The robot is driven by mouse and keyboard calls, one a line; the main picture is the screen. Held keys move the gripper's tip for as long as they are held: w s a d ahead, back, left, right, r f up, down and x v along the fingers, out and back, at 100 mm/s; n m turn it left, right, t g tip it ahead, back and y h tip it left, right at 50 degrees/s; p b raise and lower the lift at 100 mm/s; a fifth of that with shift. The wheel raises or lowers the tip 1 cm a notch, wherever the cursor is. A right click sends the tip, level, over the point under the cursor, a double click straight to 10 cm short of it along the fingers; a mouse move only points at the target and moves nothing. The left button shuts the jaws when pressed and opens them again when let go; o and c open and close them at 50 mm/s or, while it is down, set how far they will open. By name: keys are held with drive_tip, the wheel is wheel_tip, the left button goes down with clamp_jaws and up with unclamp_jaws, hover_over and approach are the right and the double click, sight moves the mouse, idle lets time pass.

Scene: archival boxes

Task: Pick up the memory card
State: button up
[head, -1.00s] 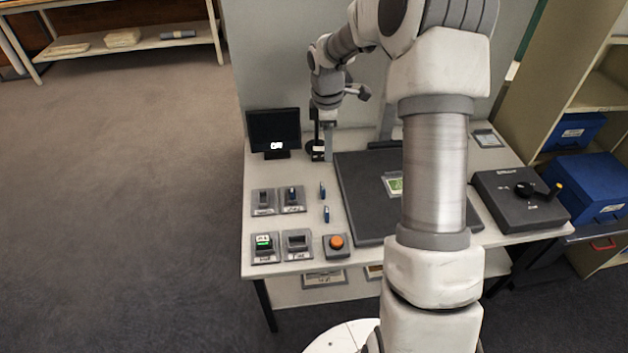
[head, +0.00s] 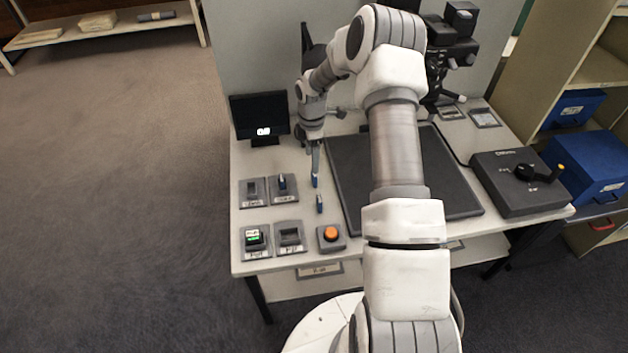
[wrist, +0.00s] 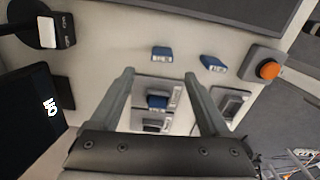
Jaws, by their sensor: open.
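Two small blue pieces lie loose on the white table; I cannot tell which is the memory card. The farther blue piece (head: 315,181) is just below my gripper (head: 315,164) in the head view. The nearer blue piece (head: 319,204) lies closer to the table's front. My gripper (wrist: 159,75) is open and empty. In the wrist view, one blue piece (wrist: 161,54) sits just beyond the fingertips, between their lines, and the other blue piece (wrist: 212,62) is to its right. A third blue piece (head: 283,182) stands in a grey holder.
Grey holders stand on the left, one holding a green-lit item (head: 254,238). An orange button (head: 331,234) is at the front and a small black screen (head: 262,115) at the back left. A dark mat (head: 450,190) and a black control box (head: 520,182) are to the right.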

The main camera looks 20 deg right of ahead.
sight(314, 176)
wheel_tip(314, 176, down, 3)
drive_tip(key=shift+f, duration=0.15)
drive_tip(key=shift+s+d+f+b, duration=0.1)
drive_tip(key=shift+f+b, duration=0.25)
drive_tip(key=shift+f, duration=1)
drive_tip(key=shift+s+d+f+b, duration=0.1)
drive_tip(key=shift+f+b, duration=0.25)
drive_tip(key=shift+f, duration=0.95)
clamp_jaws()
